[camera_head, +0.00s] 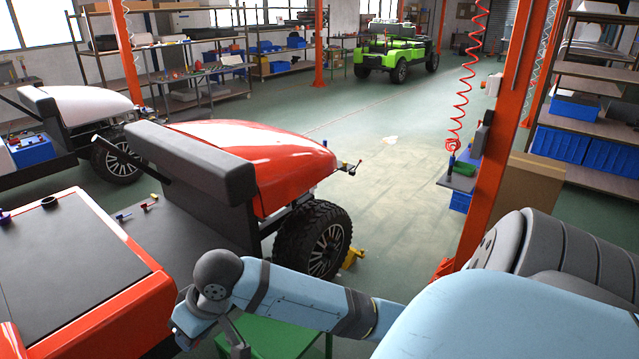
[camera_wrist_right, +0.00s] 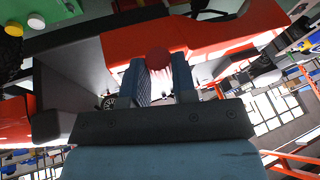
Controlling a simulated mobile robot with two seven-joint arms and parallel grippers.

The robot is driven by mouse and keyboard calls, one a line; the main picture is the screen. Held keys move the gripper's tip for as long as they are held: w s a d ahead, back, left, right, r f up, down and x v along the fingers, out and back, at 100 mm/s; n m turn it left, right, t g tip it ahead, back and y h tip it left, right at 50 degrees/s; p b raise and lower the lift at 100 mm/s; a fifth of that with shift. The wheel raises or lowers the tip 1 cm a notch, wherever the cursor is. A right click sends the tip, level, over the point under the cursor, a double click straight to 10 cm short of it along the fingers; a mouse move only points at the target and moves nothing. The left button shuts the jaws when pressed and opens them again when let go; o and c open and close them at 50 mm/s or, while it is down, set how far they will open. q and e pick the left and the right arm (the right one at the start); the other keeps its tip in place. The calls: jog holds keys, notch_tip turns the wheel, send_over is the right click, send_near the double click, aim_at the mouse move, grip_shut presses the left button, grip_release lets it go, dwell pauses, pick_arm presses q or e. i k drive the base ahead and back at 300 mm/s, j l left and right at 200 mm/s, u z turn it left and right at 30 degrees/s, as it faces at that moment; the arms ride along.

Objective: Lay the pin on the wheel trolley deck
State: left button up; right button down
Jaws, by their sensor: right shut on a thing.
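My right gripper (camera_wrist_right: 161,78) is shut on the pin (camera_wrist_right: 158,60), whose dark red round end shows between the two blue fingers in the right wrist view. In the head view my right arm reaches in from the lower right and the hand hangs at the bottom left of centre; I cannot make out the pin there. A green flat top (camera_head: 272,338), which looks like the wheel trolley deck, shows at the bottom edge, partly hidden behind my arm. My left gripper is not in view.
A red cart (camera_head: 255,160) with a large black wheel (camera_head: 313,240) stands just beyond the arm. A red-edged body with a dark panel (camera_head: 75,280) is close on the left. An orange post (camera_head: 495,130) rises at right. Open floor lies behind.

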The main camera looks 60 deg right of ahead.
aim_at(293, 327)
jog(key=i+l+z, duration=0.25)
jog(key=z, duration=0.15)
jog(key=i+l+z, duration=0.25)
jog(key=z, duration=0.2)
jog(key=i+l, duration=0.35)
jog(key=i, duration=0.25)
